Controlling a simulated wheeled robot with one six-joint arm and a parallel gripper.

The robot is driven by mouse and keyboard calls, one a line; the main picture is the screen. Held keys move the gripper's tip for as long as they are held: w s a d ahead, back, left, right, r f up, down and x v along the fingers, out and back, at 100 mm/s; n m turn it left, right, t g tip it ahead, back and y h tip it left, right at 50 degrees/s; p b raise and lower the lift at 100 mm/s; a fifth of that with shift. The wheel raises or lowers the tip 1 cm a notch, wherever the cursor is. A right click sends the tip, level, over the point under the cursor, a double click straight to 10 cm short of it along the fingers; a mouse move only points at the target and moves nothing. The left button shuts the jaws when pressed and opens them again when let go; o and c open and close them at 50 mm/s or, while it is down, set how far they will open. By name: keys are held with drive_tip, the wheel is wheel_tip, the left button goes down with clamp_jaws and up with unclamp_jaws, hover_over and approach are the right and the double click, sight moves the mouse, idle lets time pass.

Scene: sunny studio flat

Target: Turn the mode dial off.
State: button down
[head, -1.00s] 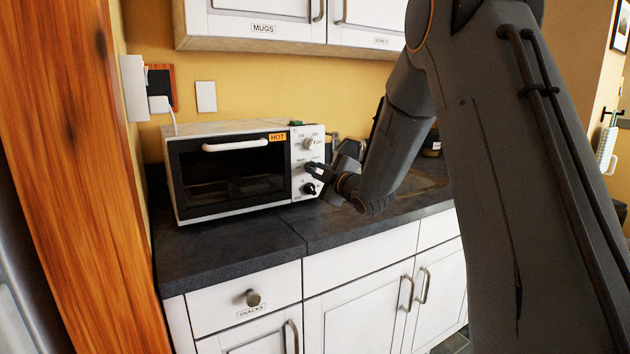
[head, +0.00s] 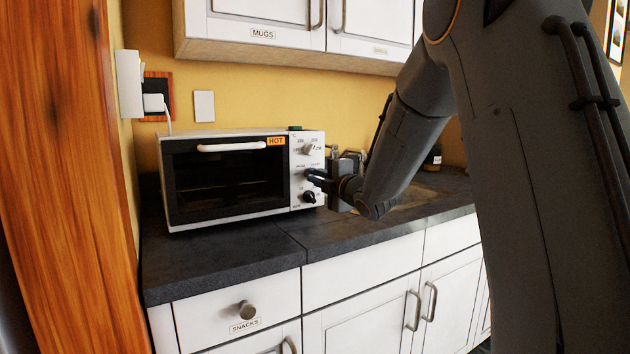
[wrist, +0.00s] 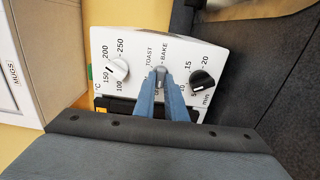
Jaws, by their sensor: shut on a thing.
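The white toaster oven (head: 228,180) stands on the dark counter, with its dials in a column on the right of its front. The mode dial (wrist: 160,72) is the middle one, marked TOAST and BAKE in the wrist view. My gripper (wrist: 161,88) is shut on this dial, with a blue-grey finger on each side of it. In the head view my gripper (head: 313,175) is at the middle of the panel and covers most of the dial. Part of the lettering is hidden by the fingers, so I cannot tell the exact setting.
The white temperature dial (wrist: 117,70) and the black minutes dial (wrist: 202,80) sit close on either side of my fingers. The counter (head: 240,250) in front is clear.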

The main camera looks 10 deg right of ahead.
drive_tip(key=shift+f, duration=0.1)
drive_tip(key=c, duration=1.8)
unclamp_jaws()
drive_tip(key=v, duration=0.8)
